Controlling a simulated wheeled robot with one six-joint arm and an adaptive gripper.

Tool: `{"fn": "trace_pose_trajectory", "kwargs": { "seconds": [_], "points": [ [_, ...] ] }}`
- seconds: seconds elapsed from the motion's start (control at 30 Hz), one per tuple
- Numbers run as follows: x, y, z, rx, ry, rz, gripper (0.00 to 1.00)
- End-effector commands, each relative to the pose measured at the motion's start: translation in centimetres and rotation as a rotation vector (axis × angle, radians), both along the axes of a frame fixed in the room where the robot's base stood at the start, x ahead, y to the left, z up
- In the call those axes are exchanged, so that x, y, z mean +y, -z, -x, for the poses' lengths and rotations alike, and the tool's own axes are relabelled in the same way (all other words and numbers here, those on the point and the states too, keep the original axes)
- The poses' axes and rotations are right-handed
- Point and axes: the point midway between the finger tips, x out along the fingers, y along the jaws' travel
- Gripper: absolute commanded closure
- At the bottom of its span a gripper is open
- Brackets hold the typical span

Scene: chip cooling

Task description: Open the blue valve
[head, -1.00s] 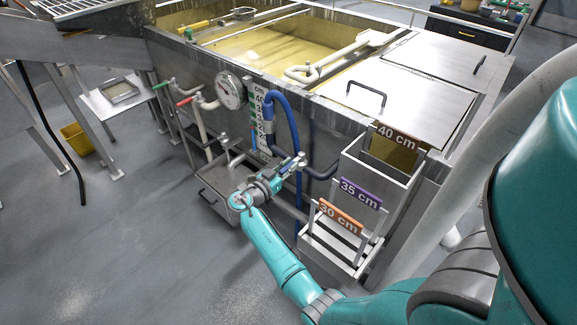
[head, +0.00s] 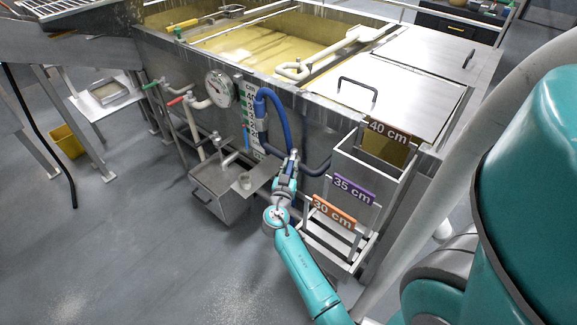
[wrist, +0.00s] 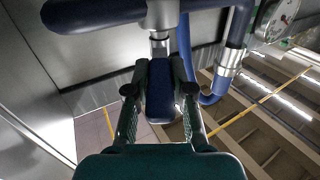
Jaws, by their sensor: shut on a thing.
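The blue valve handle (wrist: 160,92) shows in the wrist view as a dark blue lever on a metal stem below a pipe. My gripper (wrist: 159,95) has one finger on each side of it and is shut on it. In the head view my gripper (head: 289,165) is at the front of the tank, just right of the blue hose (head: 282,125). There the handle is largely hidden by my gripper and too small to make out.
A steel tank (head: 325,115) with yellow liquid stands behind the valve. Stepped steel bins with a 35 cm label (head: 354,189) are close on the right. A gauge (head: 220,89) and a red-handled valve (head: 180,100) are at left. The floor at front left is clear.

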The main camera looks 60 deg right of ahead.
Motion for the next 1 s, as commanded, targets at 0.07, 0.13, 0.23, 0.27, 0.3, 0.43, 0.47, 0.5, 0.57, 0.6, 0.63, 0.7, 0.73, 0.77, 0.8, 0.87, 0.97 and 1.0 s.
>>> {"fn": "trace_pose_trajectory", "kwargs": {
  "seconds": [0.07, 0.13, 0.23, 0.27, 0.3, 0.43, 0.47, 0.5, 0.57, 0.6, 0.63, 0.7, 0.73, 0.77, 0.8, 0.87, 0.97, 1.0],
  "points": [
    [0.0, 0.0, 0.1, 0.000, -0.004, -0.001, 1.00],
    [0.0, 0.0, 0.1, 0.000, -0.005, -0.001, 1.00],
    [0.0, 0.1, 0.1, 0.000, -0.005, -0.001, 1.00],
    [0.0, 0.1, 0.1, 0.000, -0.005, -0.001, 1.00],
    [0.0, 0.1, 0.1, 0.000, -0.005, -0.001, 1.00],
    [0.0, 0.1, 0.1, 0.000, -0.005, -0.001, 0.68],
    [0.0, 0.1, 0.1, 0.000, -0.005, -0.001, 0.60],
    [0.0, 0.1, 0.1, 0.000, -0.005, -0.001, 0.52],
    [0.0, 0.0, 0.1, 0.000, -0.005, -0.001, 0.52],
    [0.0, 0.0, 0.1, 0.000, -0.005, -0.001, 0.52],
    [0.0, 0.0, 0.1, 0.000, -0.005, -0.001, 0.52],
    [0.0, 0.0, 0.1, 0.000, -0.005, -0.001, 0.52],
    [0.0, 0.0, 0.1, 0.000, -0.005, -0.001, 0.52],
    [0.0, 0.0, 0.1, 0.000, -0.005, -0.001, 0.52],
    [0.0, 0.0, 0.1, 0.000, -0.005, -0.001, 0.52],
    [0.3, 0.1, 0.1, 0.000, -0.006, -0.001, 0.52],
    [1.2, 0.1, 0.3, 0.001, -0.007, -0.001, 0.52],
    [1.8, 0.1, 0.5, 0.001, -0.007, -0.001, 0.52]
  ]
}}
